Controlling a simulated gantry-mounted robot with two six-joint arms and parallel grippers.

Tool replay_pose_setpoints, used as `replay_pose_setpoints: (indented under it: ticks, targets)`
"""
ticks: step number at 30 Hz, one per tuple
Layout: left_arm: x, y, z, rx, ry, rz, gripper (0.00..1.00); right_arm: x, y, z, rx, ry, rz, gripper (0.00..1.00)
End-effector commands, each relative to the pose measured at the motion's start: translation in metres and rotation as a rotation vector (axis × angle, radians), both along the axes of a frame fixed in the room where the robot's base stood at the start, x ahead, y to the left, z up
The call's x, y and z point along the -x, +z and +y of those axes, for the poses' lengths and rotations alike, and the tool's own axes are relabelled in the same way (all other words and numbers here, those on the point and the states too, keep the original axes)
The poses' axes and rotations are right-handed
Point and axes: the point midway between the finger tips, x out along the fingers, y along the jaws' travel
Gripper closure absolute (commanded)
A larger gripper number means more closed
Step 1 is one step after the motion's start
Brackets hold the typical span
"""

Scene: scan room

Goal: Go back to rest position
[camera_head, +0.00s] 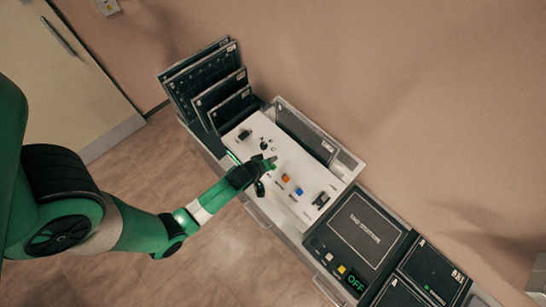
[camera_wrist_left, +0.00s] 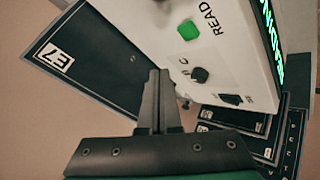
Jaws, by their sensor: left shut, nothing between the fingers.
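My left arm reaches in from the left in the head view. Its gripper (camera_head: 270,163) is over the white control console (camera_head: 290,160), close to its knobs and buttons. The fingers are together and hold nothing. In the left wrist view the closed gripper (camera_wrist_left: 159,76) points toward the console face (camera_wrist_left: 235,60), below a green button (camera_wrist_left: 188,30) beside the word READ. I cannot tell if the fingertips touch the console. My right gripper is not in view.
Dark panels (camera_head: 205,85) stand upright at the console's far left end. A grey-framed panel (camera_head: 305,132) stands behind it. An orange button (camera_head: 286,177) and a blue button (camera_head: 299,191) are on it. The tag station (camera_head: 362,230), showing OFF, is at right. Open floor (camera_head: 215,260) lies in front.

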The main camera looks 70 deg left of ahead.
Motion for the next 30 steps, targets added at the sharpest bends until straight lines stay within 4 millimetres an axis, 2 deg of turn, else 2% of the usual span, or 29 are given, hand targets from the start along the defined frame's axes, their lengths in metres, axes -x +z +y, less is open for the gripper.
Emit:
replay_pose_setpoints:
  ticks: [17, 20, 23, 25, 29, 30]
  targets:
    - [0.000, 0.000, 0.000, 0.000, 0.000, 0.000, 1.00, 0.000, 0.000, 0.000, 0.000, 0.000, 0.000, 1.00]
    - [-0.009, 0.006, -0.005, -0.004, -0.021, -0.010, 1.00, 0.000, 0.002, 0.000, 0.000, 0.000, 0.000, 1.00]
    - [-0.042, 0.033, -0.009, -0.027, -0.062, -0.063, 1.00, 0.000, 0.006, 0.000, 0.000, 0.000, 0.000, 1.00]
    - [-0.077, 0.068, -0.013, -0.053, -0.097, -0.133, 1.00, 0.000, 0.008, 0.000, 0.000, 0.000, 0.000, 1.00]
    - [-0.145, 0.160, -0.028, -0.103, -0.165, -0.316, 1.00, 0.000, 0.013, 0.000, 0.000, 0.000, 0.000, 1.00]
    - [-0.163, 0.191, -0.035, -0.117, -0.185, -0.375, 1.00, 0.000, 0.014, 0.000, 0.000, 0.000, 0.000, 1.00]
